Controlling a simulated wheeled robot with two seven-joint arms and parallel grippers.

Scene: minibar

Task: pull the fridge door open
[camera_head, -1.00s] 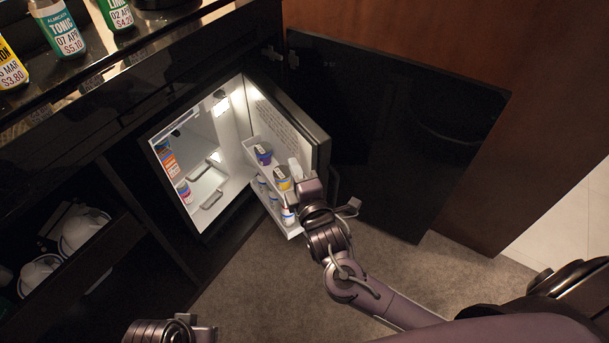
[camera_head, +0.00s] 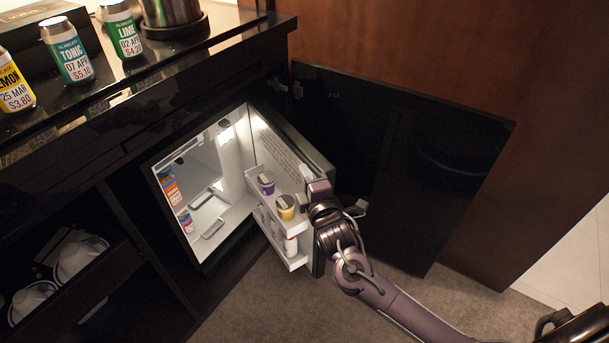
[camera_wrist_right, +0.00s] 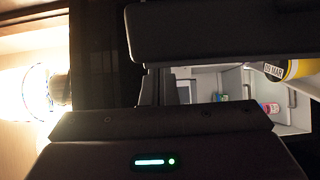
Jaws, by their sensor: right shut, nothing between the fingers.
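The small fridge (camera_head: 207,190) stands in the black cabinet with its lit white inside showing. Its door (camera_head: 292,150) is swung well open to the right, its white inner side and shelves facing left. My right gripper (camera_head: 308,176) is shut and empty at the door's free edge, overlapping it in the head view; I cannot tell whether it touches. The gripper and arm hide part of that edge and the handle. In the right wrist view the dark gripper parts (camera_wrist_right: 155,86) fill the middle, with the fridge inside (camera_wrist_right: 225,82) behind them. My left gripper is not in view.
A purple-labelled cup (camera_head: 266,183) and a yellow cup (camera_head: 286,207) sit on the door shelf. A black cabinet panel (camera_head: 400,160) stands open behind the door. Cans, including the tonic (camera_head: 67,50), stand on the counter. Carpet (camera_head: 250,305) in front is clear.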

